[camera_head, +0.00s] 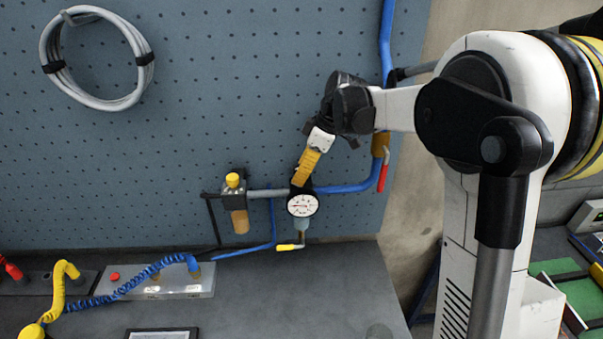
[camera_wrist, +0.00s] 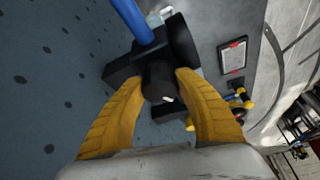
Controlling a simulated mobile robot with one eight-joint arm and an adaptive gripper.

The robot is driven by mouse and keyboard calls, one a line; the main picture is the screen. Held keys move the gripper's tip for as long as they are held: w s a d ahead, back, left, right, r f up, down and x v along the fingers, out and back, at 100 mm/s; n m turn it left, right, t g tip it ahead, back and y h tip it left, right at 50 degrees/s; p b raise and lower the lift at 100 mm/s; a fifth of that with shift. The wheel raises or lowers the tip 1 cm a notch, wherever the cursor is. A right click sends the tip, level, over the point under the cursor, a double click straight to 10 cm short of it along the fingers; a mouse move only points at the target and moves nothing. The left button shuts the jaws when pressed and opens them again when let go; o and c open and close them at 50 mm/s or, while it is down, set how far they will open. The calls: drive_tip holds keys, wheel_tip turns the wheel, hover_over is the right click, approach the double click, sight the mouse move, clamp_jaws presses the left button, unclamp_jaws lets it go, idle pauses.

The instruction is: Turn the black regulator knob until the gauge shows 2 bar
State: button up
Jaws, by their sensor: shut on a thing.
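The round white gauge (camera_head: 302,205) faces out from the regulator on the pegboard in the head view. Its needle looks to lie toward the left, but the dial is too small to read a value. The black regulator knob (camera_wrist: 157,84) shows in the wrist view, with a small white mark on its edge. My gripper (camera_head: 303,180) reaches down to the regulator from above. In the wrist view its yellow fingers are on both sides of the knob, shut on it. In the head view the knob is mostly hidden by the fingers.
A filter unit with a yellow top (camera_head: 233,182) stands left of the regulator. A blue pipe (camera_head: 345,187) leads right to a red-handled valve (camera_head: 383,172). A yellow-tipped lever (camera_head: 288,247) is below the gauge. A coiled blue hose (camera_head: 130,285) lies on the bench.

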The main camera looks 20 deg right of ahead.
idle(0.3)
drive_tip(key=o, duration=1.2)
drive_tip(key=v, duration=1.2)
drive_tip(key=s+a+f+m+t+h+b, duration=0.1)
drive_tip(key=s+f+m+b, duration=0.3)
drive_tip(key=s+f+b, duration=0.4)
drive_tip(key=s+a+f+m+t+h+b, duration=0.1)
drive_tip(key=s+f+m+b, duration=0.3)
drive_tip(key=f, duration=0.9)
drive_tip(key=s+a+f+m+t+h+b, duration=0.2)
drive_tip(key=s+f+m+t+b, duration=0.1)
drive_tip(key=s+f+b, duration=0.8)
drive_tip(key=shift+s+f+m+b, duration=0.15)
drive_tip(key=shift+s+m, duration=0.2)
drive_tip(key=shift+s, duration=0.3)
drive_tip(key=shift+s+f+m+b, duration=0.2)
drive_tip(key=shift+s+m, duration=0.15)
drive_tip(key=shift+s, duration=0.35)
